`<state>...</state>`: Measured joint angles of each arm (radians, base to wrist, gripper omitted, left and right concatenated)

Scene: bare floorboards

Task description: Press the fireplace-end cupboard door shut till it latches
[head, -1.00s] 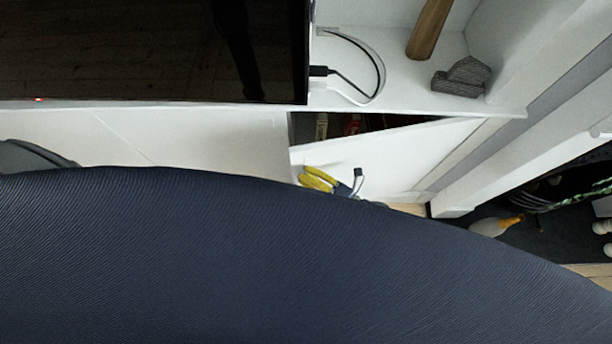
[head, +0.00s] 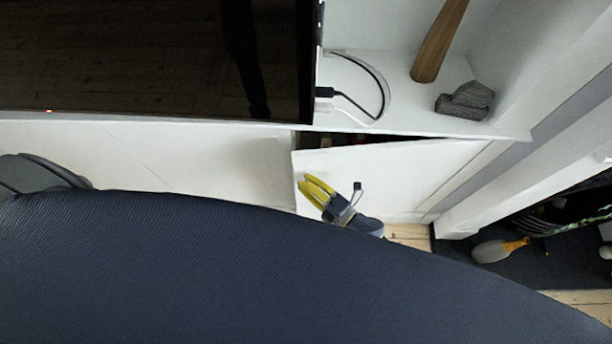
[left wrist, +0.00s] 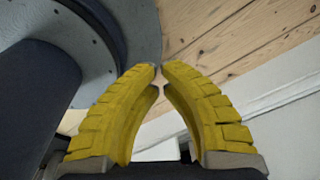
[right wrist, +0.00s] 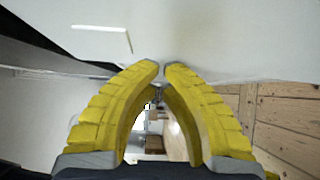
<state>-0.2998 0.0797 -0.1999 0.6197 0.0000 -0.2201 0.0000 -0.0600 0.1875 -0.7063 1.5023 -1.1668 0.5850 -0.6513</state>
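The fireplace-end cupboard door (head: 410,172) is a plain white panel in the head view, right of centre. It stands slightly ajar, with a narrow dark gap (head: 335,139) along its top, widest at the left. My right gripper (head: 308,188) has yellow fingers, in front of the door near its free left edge; contact cannot be told. In the right wrist view its fingertips (right wrist: 162,66) meet with nothing between them, near a white surface. My left gripper's fingertips (left wrist: 159,68) also meet, empty, in the left wrist view; it is hidden in the head view.
A dark screen (head: 150,60) stands on the white unit. Above the door, the shelf holds a cable (head: 380,90), a wooden piece (head: 438,42) and a grey block (head: 465,101). The fireplace opening at right holds a white-and-orange bottle-like object (head: 497,250).

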